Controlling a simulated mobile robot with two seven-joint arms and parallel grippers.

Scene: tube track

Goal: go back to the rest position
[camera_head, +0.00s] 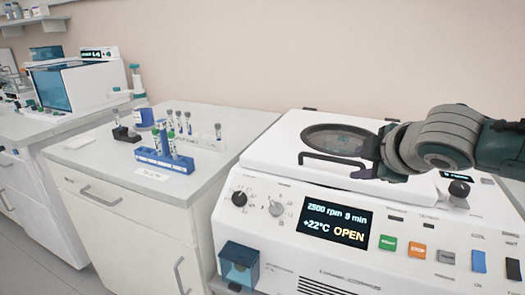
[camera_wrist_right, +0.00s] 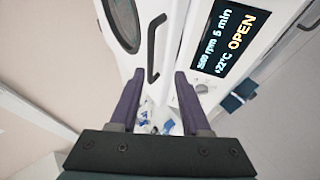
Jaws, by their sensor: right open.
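My right gripper (camera_head: 368,160) comes in from the right in the head view, above the white centrifuge (camera_head: 255,190). Its two dark fingers stand apart with nothing between them in the right wrist view (camera_wrist_right: 157,92). The centrifuge lid (camera_head: 280,140) has a round dark window and a dark handle (camera_head: 312,157); it lies low over the top. The handle also shows in the right wrist view (camera_wrist_right: 154,48), apart from the fingers. The display (camera_head: 336,222) reads OPEN. My left gripper is not in view.
Left of the centrifuge, a white counter (camera_head: 215,112) carries a blue rack (camera_head: 165,160) with capped tubes, more tubes behind it and a blue-labelled container (camera_head: 144,118). A boxy device (camera_head: 85,82) stands farther left. The wall behind is bare.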

